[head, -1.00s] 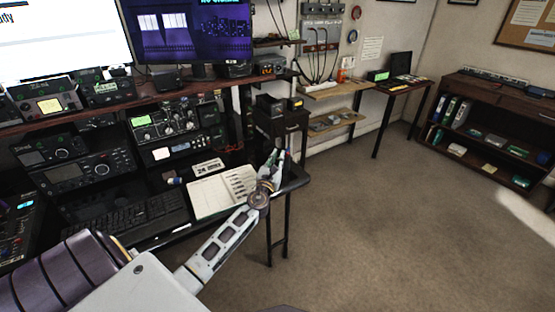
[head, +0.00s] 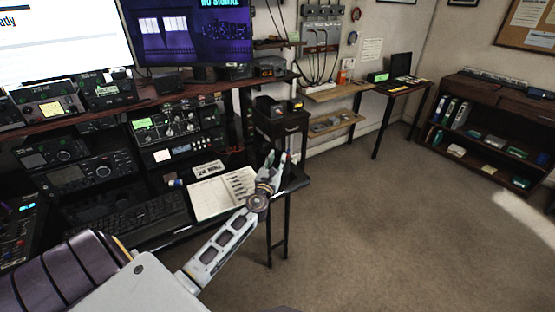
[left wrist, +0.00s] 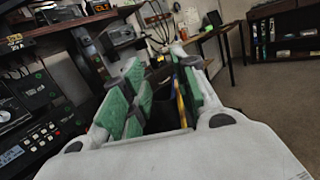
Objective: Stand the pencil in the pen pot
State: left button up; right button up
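My left gripper (head: 274,157) is over the right end of the desk, just right of the open notebook. In the left wrist view its green-padded fingers (left wrist: 158,88) stand apart, with a gap between them. A thin yellow strip (left wrist: 181,105), possibly the pencil, shows beside the inner side of the right finger. I cannot tell whether it touches the pad. A dark shape sits in the gap, and I cannot tell whether it is the pen pot. In the head view the gripper hides what is behind it, and neither pencil nor pot shows clearly. My right gripper is not in view.
The notebook (head: 222,192) lies on the desk, left of my gripper, with a keyboard (head: 130,218) further left. Radio units (head: 175,132) stand behind under a shelf. A dark cabinet (head: 281,125) stands beyond the desk end. The carpet to the right is open.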

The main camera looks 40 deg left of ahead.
pick_arm(q)
jog(key=b+v, duration=0.1)
jog(key=v, duration=0.9)
jog(key=shift+s, duration=0.4)
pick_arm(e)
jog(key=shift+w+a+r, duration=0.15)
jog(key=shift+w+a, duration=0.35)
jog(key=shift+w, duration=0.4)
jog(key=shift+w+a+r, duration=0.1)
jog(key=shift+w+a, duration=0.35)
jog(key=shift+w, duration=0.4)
pick_arm(q)
jog(key=shift+d, duration=0.1)
jog(key=shift+f, duration=0.15)
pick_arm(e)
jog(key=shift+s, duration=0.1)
